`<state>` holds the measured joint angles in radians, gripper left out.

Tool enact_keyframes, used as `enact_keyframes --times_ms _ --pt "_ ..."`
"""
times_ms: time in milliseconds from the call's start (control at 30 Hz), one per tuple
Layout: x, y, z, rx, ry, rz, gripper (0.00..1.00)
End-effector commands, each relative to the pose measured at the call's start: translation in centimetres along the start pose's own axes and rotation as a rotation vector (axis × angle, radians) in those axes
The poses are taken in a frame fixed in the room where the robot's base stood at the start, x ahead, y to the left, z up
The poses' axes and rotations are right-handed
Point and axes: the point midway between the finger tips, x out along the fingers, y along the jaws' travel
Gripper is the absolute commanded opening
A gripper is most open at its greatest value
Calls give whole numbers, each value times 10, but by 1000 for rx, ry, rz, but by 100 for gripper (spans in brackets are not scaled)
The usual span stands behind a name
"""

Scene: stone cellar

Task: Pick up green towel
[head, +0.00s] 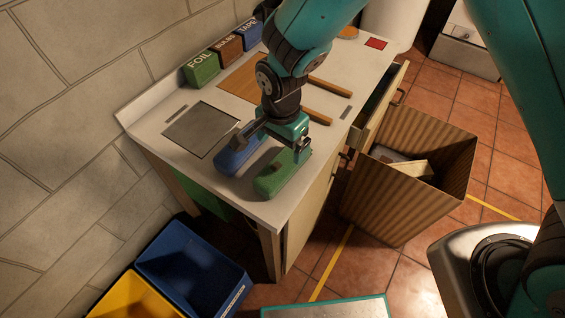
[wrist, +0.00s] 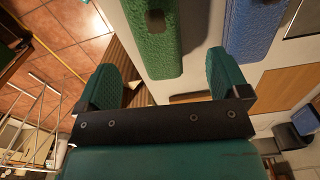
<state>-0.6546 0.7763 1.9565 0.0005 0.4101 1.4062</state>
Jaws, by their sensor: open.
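The green towel (head: 283,174) is a folded, elongated bundle lying on the pale countertop near its front corner. It also shows at the top of the wrist view (wrist: 152,58), with a dark spot or notch on it. The blue towel (head: 240,157) lies beside it on the left, and shows at the right in the wrist view (wrist: 252,30). My gripper (head: 277,143) is above the counter over the far part of the two towels. In the wrist view my gripper (wrist: 164,78) is open and empty, with the green towel between its fingers in the picture; contact cannot be told.
The countertop (head: 165,112) holds a grey plate (head: 201,130), a wooden board (head: 243,82) and several labelled blocks, including a green one (head: 201,69). An open ribbed bin (head: 400,195) stands right of the counter. Blue (head: 190,275) and yellow (head: 130,299) bins stand below left.

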Motion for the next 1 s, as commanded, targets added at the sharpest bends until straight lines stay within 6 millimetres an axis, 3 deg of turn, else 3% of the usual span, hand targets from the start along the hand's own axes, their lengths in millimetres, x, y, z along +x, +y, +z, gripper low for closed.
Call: enact_keyframes --times_ms 333,600,867,900,1000 --pt "30 3 1 -1 -1 3 94" --pt "66 5 2 -1 -1 1 94" --pt "71 4 2 -1 0 -2 94" --pt "71 4 2 -1 0 -2 91" --pt "71 4 2 -1 0 -2 68"
